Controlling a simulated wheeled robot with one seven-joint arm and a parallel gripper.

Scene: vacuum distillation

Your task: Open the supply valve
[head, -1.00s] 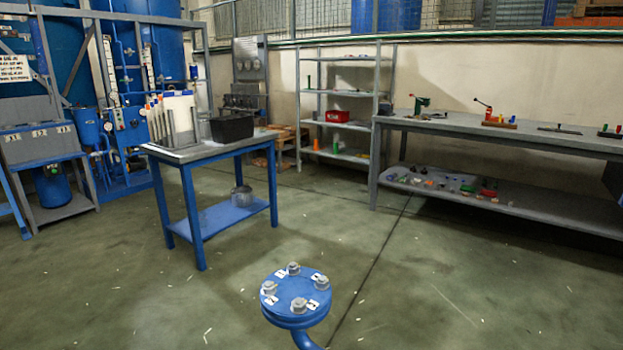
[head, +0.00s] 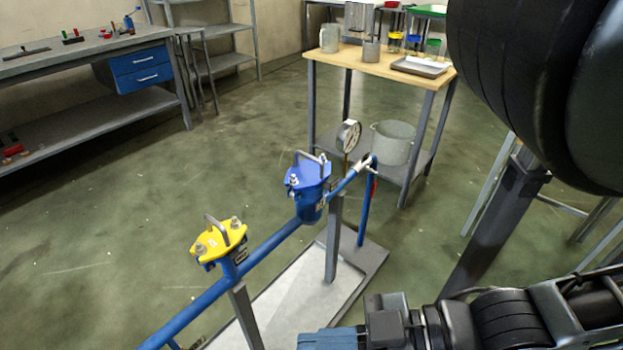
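A blue pipe (head: 275,240) slopes up from the lower left toward the right. It carries a yellow-topped fitting (head: 220,240) and a blue-topped fitting (head: 309,177), each with a metal loop handle. A round pressure gauge (head: 348,136) stands behind the blue one. At its right end the pipe turns down into a blue leg with a small red part (head: 373,188) on it; I cannot tell whether this is a valve handle. No labelled supply valve can be made out.
A wooden-topped table (head: 355,58) with jars and a tray stands behind, a metal bucket (head: 394,142) on its lower shelf. A grey workbench (head: 90,58) is at left. Dark machinery (head: 500,320) fills the lower right; a large dark rounded body covers the upper right. Floor is clear at left.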

